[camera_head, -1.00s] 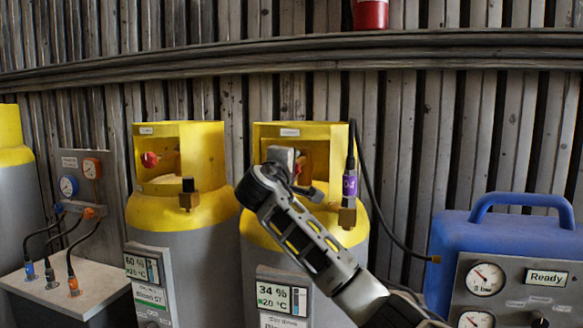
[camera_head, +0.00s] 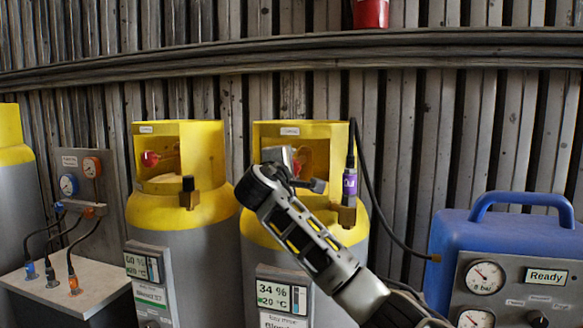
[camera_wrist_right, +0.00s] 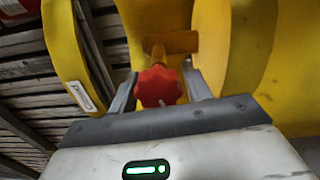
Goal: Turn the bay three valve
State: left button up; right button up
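The red valve knob (camera_wrist_right: 158,86) sits on a brass stem inside the yellow collar of a gas cylinder. In the head view this is the yellow-topped cylinder (camera_head: 262,232) in the middle, with a "34 %" display (camera_head: 282,297); my gripper mostly hides its knob. My right gripper (camera_head: 303,170) reaches into the collar opening. In the right wrist view its two fingers (camera_wrist_right: 160,90) stand on either side of the knob, with narrow gaps visible, so it looks open around it. My left gripper is not in view.
Another yellow-topped cylinder (camera_head: 180,215) with a red knob (camera_head: 150,159) stands to the left. A hose with a purple-tagged fitting (camera_head: 350,183) hangs at the collar's right. A blue machine (camera_head: 500,236) with gauges stands at right. A gauge panel (camera_head: 84,180) is at left.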

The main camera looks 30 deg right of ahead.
jog(key=shift+o, duration=0.9)
pick_arm(q)
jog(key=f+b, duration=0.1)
jog(key=b, duration=0.3)
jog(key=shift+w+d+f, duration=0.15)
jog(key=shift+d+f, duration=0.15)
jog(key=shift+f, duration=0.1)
pick_arm(e)
jog(key=v, duration=1.6)
jog(key=shift+w, duration=0.1)
